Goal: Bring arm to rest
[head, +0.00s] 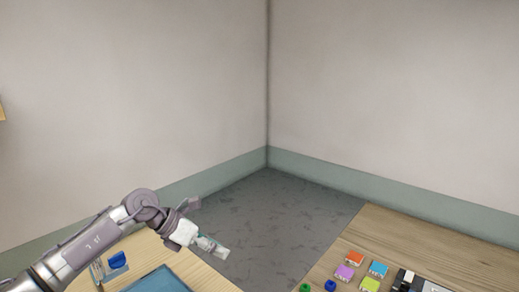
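My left arm (90,245) comes in from the lower left and is held raised, its forearm slanting up to a bent wrist. My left gripper (221,251) points right and down, over the right edge of the left wooden table as seen here. It is small and pale in this view. I cannot tell whether its fingers are open or shut, or whether they hold anything. No glass rod can be made out clearly. My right arm and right gripper are not in view.
On the left table, a blue tray (160,281) and a clear holder with a blue part (117,260) lie below my arm. The right wooden table (408,234) bears several small coloured boxes (345,272) and a black-and-white item (403,279). Grey floor (290,215) lies between the tables.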

